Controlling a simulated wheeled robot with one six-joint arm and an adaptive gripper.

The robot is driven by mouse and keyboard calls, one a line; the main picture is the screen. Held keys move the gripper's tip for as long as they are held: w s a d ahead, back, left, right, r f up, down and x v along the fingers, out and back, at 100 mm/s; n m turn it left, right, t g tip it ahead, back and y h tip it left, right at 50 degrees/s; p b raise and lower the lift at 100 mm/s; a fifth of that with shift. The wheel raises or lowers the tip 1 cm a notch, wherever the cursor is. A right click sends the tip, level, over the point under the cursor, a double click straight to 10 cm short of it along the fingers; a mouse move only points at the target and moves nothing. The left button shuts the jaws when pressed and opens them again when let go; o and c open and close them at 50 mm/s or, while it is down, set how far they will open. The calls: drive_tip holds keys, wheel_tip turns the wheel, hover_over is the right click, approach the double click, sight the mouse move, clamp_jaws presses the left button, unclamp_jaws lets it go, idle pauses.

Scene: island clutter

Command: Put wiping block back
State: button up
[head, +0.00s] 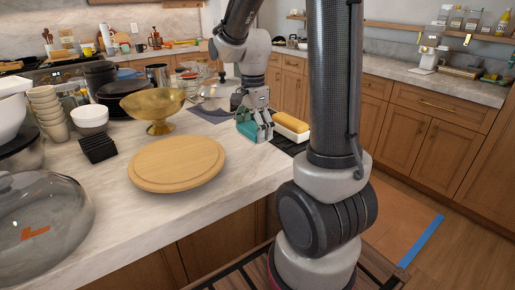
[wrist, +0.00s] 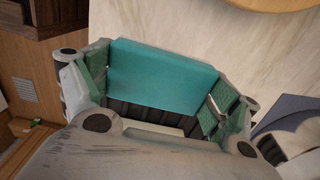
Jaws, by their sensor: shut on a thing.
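The wiping block (wrist: 160,75) is a teal-green block held between the two green-padded fingers of my gripper (wrist: 158,98) in the wrist view. In the head view the block (head: 252,131) shows beneath my gripper (head: 257,122), at the right edge of the marble island. I cannot tell whether the block touches the countertop. A dark tray (head: 287,143) lies just right of my gripper, with a yellow-topped white block (head: 292,123) at it. My arm hides part of the tray.
A round wooden board (head: 176,165) and a brass bowl (head: 155,104) stand left of my gripper. A grey cloth (head: 210,114) lies behind it. Black coasters (head: 98,148), stacked cups (head: 47,108) and a glass lid (head: 40,225) fill the left side. The front right counter is bare.

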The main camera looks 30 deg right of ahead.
sight(254, 154)
drive_tip(key=shift+f, duration=3.05)
drive_tip(key=shift+f, duration=0.2)
drive_tip(key=o, duration=0.8)
drive_tip(key=shift+n, duration=0.3)
drive_tip(key=r, duration=1.2)
drive_tip(key=shift+s+a+r, duration=0.1)
drive_tip(key=shift+s+r, duration=0.15)
drive_tip(key=shift+r, duration=0.15)
drive_tip(key=s+a+r+n+t, duration=0.1)
drive_tip(key=s+n, duration=0.4)
drive_tip(key=s+a+r+n+t, duration=0.1)
drive_tip(key=s+r+n+t, duration=0.1)
drive_tip(key=s+n, duration=0.3)
drive_tip(key=s+a+r+n+t, duration=0.1)
drive_tip(key=s+n, duration=0.5)
drive_tip(key=n, duration=0.1)
drive_tip(key=shift+r, duration=0.4)
